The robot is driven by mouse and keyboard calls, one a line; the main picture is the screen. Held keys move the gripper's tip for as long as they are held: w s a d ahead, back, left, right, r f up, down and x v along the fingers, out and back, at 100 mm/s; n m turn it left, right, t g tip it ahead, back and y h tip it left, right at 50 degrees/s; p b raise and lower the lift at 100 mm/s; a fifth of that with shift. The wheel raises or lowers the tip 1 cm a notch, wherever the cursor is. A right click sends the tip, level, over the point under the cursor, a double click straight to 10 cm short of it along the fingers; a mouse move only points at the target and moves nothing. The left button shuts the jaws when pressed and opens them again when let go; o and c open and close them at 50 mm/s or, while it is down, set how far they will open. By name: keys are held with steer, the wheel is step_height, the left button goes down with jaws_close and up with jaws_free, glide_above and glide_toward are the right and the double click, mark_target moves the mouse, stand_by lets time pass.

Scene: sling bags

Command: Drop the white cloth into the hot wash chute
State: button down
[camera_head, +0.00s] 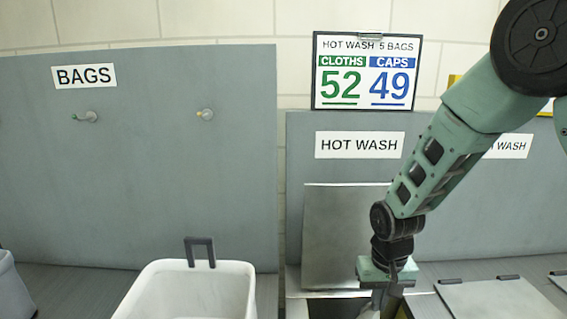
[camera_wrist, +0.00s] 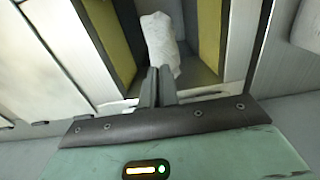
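My gripper (camera_wrist: 160,72) points down over the open hot wash chute. The chute's dark opening (camera_head: 335,307) shows at the bottom of the head view, below a raised metal lid (camera_head: 335,235) and a "HOT WASH" label (camera_head: 360,145). The white cloth (camera_wrist: 160,42) hangs from my fingertips, which are close together on it. In the wrist view it lies between the chute's yellow inner walls (camera_wrist: 208,35). How deep the cloth hangs is unclear.
A white bin (camera_head: 190,290) with a dark handle stands left of the chute. A panel labelled "BAGS" (camera_head: 84,76) has two pegs. A sign (camera_head: 366,72) reads cloths 52, caps 49. A closed metal lid (camera_head: 495,300) lies to the right.

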steer(key=shift+c, duration=1.4)
jaws_free()
steer(key=shift+r, duration=0.1)
step_height(320, 180, up, 5)
steer(key=p, duration=0.4)
steer(key=shift+r, duration=0.2)
step_height(320, 180, up, 17)
steer(key=b, duration=0.3)
steer(key=shift+r, duration=0.2)
steer(key=s+a+f+n, duration=0.2)
steer(key=s+f, duration=0.1)
steer(key=s, duration=0.5)
steer(key=s+a+f+n+b, duration=0.1)
steer(key=s+a+f+n, duration=0.1)
steer(key=s, duration=0.6)
steer(key=s+a+f+n+b, duration=0.1)
steer(key=s+a+f+n, duration=0.1)
steer(key=s+f, duration=0.3)
steer(key=s+n, duration=0.1)
steer(key=s, duration=0.2)
steer(key=shift+a+n+y, duration=0.15)
steer(key=shift+n+y, duration=0.15)
steer(key=shift+n, duration=0.1)
